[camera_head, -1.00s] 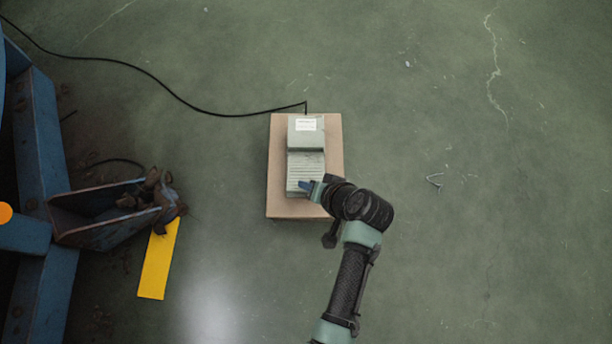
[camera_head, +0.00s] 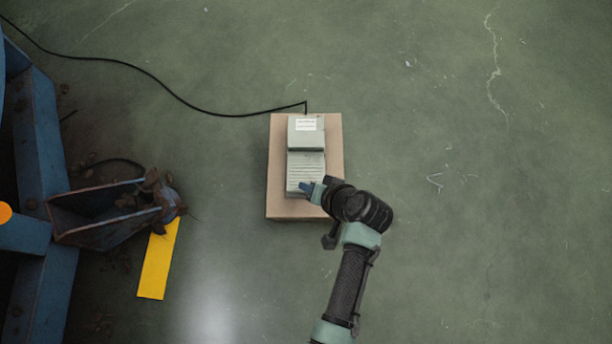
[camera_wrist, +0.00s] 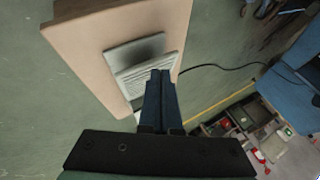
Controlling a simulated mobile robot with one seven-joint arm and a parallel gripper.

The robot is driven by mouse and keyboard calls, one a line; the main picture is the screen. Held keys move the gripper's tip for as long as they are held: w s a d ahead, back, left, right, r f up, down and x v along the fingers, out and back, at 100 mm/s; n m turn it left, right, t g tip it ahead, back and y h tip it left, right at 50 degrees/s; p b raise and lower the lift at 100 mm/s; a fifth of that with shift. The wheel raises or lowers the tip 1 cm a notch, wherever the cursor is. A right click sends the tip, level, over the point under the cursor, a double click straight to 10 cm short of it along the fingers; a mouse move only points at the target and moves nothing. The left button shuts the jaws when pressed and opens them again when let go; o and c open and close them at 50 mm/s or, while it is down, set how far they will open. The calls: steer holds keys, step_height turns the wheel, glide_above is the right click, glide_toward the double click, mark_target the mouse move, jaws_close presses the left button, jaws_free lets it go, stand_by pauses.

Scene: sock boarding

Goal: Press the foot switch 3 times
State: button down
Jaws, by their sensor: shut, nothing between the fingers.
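The foot switch (camera_head: 305,161) is a pale grey-green pedal with a ribbed tread and a white label on its raised far end. It sits on a tan board (camera_head: 333,150) on the floor. My gripper (camera_head: 306,187) is shut and empty, its blue fingertips over the near end of the ribbed tread. In the wrist view the foot switch (camera_wrist: 137,52) shows just beyond the shut blue fingers (camera_wrist: 160,76), which cover part of the tread. I cannot tell whether the tips touch the pedal or whether it is pushed down.
A black cable (camera_head: 180,97) runs from the switch's far end to the upper left. Blue steel framework (camera_head: 45,150) stands at the left, with a yellow strip (camera_head: 158,262) on the floor beside it. The green floor (camera_head: 500,200) to the right is clear.

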steer(key=shift+s+f+b, duration=0.15)
steer(key=shift+f+b, duration=0.25)
steer(key=shift+f, duration=0.3)
steer(key=shift+s+f+b, duration=0.15)
steer(key=shift+f+b, duration=0.2)
steer(key=shift+f, duration=0.35)
stand_by(1.3)
steer(key=shift+r, duration=0.1)
stand_by(0.4)
steer(key=shift+w+r+p, duration=0.2)
steer(key=shift+r+p, duration=0.65)
steer(key=shift+p, duration=0.1)
steer(key=shift+w+r+p, duration=0.2)
steer(key=shift+r+p, duration=0.65)
steer(key=shift+p, duration=0.1)
steer(key=r+p, duration=0.3)
steer(key=w+r+p, duration=0.1)
steer(key=r+p, duration=0.1)
